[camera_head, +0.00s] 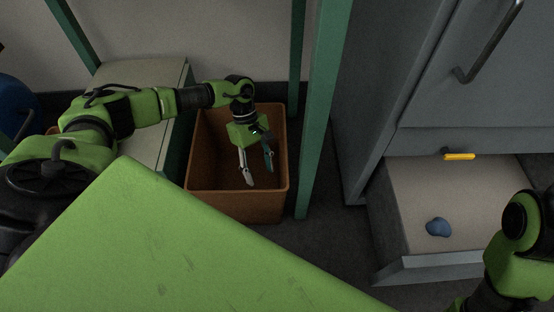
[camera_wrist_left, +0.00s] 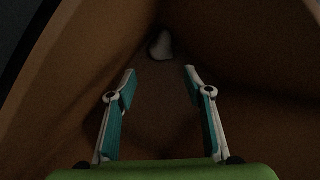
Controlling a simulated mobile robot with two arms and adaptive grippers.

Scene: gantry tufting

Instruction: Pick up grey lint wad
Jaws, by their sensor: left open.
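A small pale grey wad (camera_wrist_left: 160,45) lies at the bottom of a brown bin, in the upper middle of the left wrist view. It looks like the grey lint wad, though the view is dark. My left gripper (camera_head: 257,180) points down into the brown bin (camera_head: 237,207) in the head view. In the left wrist view my left gripper (camera_wrist_left: 160,75) is open and empty, its two fingers apart, with the wad beyond and between the fingertips. The wad does not show in the head view. The fingers of my right gripper are out of view.
A blue lump (camera_head: 438,227) lies in an open drawer (camera_head: 435,268) of the grey cabinet (camera_head: 392,100) at the right. A yellow piece (camera_head: 459,156) sits at the drawer's back. A green post (camera_head: 318,130) stands close right of the bin. The bin walls surround my left gripper.

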